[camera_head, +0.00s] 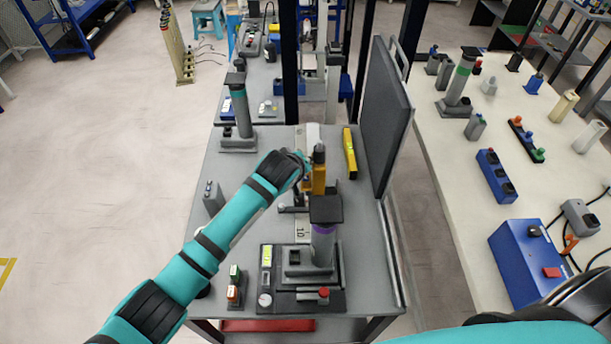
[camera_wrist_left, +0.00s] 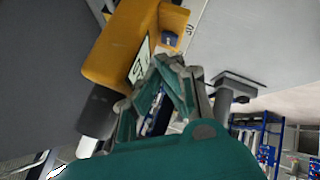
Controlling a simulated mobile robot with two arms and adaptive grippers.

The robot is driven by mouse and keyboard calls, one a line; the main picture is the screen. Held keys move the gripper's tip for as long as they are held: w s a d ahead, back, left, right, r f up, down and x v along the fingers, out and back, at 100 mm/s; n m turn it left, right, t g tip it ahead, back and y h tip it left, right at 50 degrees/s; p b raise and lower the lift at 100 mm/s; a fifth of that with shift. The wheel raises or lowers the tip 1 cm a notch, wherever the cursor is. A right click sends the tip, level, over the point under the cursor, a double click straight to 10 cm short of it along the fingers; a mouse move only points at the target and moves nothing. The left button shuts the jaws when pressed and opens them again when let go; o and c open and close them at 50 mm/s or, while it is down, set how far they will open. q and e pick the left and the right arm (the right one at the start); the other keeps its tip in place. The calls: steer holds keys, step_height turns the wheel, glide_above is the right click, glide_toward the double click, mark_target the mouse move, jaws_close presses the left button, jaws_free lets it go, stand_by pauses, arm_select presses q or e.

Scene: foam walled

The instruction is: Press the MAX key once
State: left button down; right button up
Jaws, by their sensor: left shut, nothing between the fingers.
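An orange device (camera_head: 319,178) stands on the grey table, near the table's middle. In the left wrist view it appears large and tilted, an orange body (camera_wrist_left: 125,42) with a pale face carrying dark marks and a small dark blue key-like part (camera_wrist_left: 169,40). I cannot read any MAX lettering. My left gripper (camera_head: 303,162) is at the device's left side in the head view. In the left wrist view its fingertips (camera_wrist_left: 168,64) are together and empty, close to the pale face; I cannot tell whether they touch it. My right gripper is out of view.
A purple-ringed column stand (camera_head: 323,243) is in front of the device. A yellow bar (camera_head: 349,153) and an upright dark panel (camera_head: 384,120) are to its right. A teal-ringed column (camera_head: 241,108) stands back left. The table's left middle is mostly clear.

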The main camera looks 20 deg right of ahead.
arm_select(q)
steer(key=shift+r+p, duration=2.15)
steer(key=shift+r, duration=0.25)
steer(key=shift+f, duration=0.1)
